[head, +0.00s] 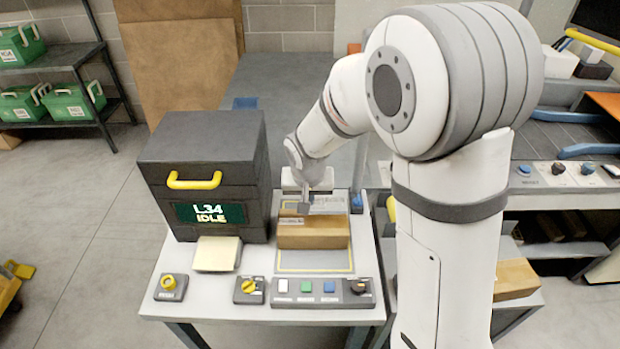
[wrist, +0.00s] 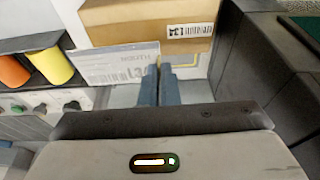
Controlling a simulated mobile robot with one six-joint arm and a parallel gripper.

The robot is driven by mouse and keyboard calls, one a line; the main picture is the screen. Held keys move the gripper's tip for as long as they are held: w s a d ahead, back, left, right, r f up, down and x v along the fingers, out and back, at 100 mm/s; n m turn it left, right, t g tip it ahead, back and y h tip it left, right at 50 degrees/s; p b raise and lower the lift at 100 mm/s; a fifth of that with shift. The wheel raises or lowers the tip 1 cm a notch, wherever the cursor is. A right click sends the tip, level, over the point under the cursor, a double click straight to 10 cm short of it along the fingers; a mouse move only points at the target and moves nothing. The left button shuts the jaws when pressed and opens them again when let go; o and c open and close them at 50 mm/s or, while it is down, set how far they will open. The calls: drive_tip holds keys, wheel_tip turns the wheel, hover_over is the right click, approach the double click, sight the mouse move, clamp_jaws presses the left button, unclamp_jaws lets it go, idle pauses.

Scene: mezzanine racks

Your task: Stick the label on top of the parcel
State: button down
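The parcel (head: 313,236) is a brown cardboard box standing inside a yellow outline on the workbench. In the wrist view the parcel (wrist: 130,18) is at the top and carries a small barcode sticker (wrist: 188,31). My gripper (head: 304,208) is by the parcel's far edge. In the wrist view my gripper (wrist: 159,72) has its fingers close together on the right end of a white printed label (wrist: 112,66). The label, with a barcode and text, reaches left from the fingers and overlaps the parcel's edge in the picture. In the head view the label (head: 331,203) shows beyond the parcel; its height above it is unclear.
A dark printer (head: 205,150) with a yellow handle and a screen reading "L34 IDLE" stands left of the parcel. A cream stack of sheets (head: 217,254) lies in front of it. A button panel (head: 322,293) and knobs line the bench's front edge.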

sight(309, 220)
drive_tip(key=shift+w+d+f, duration=0.1)
drive_tip(key=shift+w+d, duration=0.05)
drive_tip(key=shift+w, duration=0.05)
drive_tip(key=shift+f+b, duration=1.65)
drive_tip(key=shift+f, duration=1.3)
drive_tip(key=shift+s+f+b, duration=0.2)
drive_tip(key=shift+f+b, duration=0.3)
drive_tip(key=shift+b, duration=1)
idle(0.7)
drive_tip(key=c, duration=2)
unclamp_jaws()
drive_tip(key=o, duration=0.7)
drive_tip(key=shift+r, duration=0.15)
drive_tip(key=shift+w+r+p, duration=0.1)
drive_tip(key=shift+r+p, duration=1.95)
drive_tip(key=shift+r, duration=1.35)
